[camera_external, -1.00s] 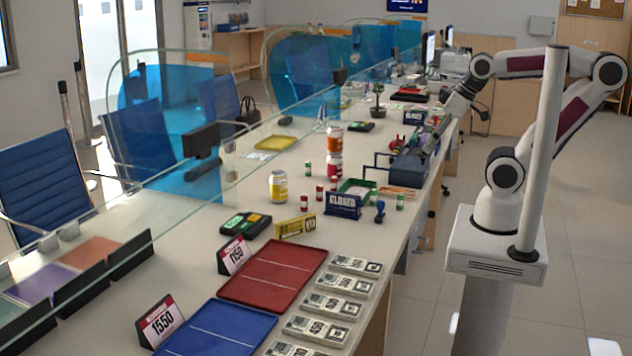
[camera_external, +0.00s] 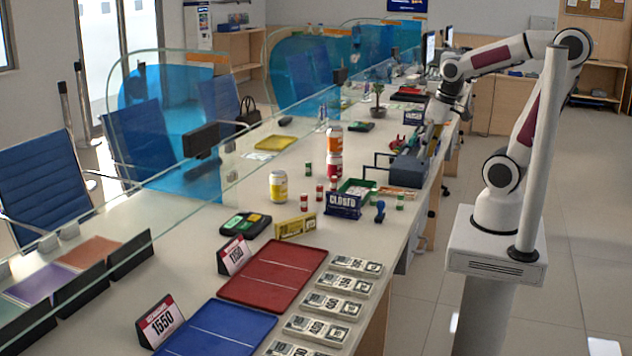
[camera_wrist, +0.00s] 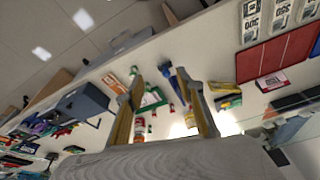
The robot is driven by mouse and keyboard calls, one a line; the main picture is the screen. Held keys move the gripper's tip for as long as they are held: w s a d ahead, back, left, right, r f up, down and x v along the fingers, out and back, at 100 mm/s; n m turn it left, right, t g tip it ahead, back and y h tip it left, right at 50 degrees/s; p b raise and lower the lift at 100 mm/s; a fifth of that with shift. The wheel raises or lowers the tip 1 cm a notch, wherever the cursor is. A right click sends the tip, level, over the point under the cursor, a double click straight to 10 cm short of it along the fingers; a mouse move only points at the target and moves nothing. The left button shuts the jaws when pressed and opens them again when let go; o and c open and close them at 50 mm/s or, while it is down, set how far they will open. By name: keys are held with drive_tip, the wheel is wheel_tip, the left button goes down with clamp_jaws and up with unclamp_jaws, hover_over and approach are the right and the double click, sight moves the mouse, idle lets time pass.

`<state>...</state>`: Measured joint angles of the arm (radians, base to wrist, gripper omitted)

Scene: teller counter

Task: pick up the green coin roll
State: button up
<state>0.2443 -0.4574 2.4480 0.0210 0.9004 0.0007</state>
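A small green-and-white coin roll (camera_external: 400,201) stands upright near the counter's right edge, beside a blue-handled stamp. Another roll with green on it (camera_external: 308,169) stands farther back, left of the orange-and-red cans. In the wrist view a small green roll (camera_wrist: 133,70) shows near the left fingertip, and several rolls (camera_wrist: 172,108) show between the fingers, small and blurred. My gripper (camera_external: 432,132) is above the far right part of the counter, well apart from the rolls. In the wrist view my gripper (camera_wrist: 160,77) is open and empty.
A green tray (camera_external: 345,187), a blue CLOSED sign (camera_external: 343,205) and a blue stamp (camera_external: 379,212) stand close to the rolls. A grey-blue box (camera_external: 408,170) lies between my gripper and them. Red (camera_external: 250,292) and blue trays lie nearer the camera.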

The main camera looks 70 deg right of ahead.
drive_tip(key=w+d+f+m+g+y, duration=0.2)
drive_tip(key=w+d+f+m+g, duration=0.1)
drive_tip(key=d+f+m, duration=0.3)
drive_tip(key=m+t+y, duration=0.1)
drive_tip(key=m+y, duration=0.2)
drive_tip(key=m, duration=0.8)
hover_over(401, 193)
drive_tip(key=d, duration=0.2)
drive_tip(key=f, duration=1.1)
drive_tip(key=shift+s+a+f, duration=0.1)
drive_tip(key=shift+s+f, duration=0.1)
drive_tip(key=shift+s, duration=0.05)
drive_tip(key=shift+x, duration=1.3)
drive_tip(key=shift+f, duration=0.15)
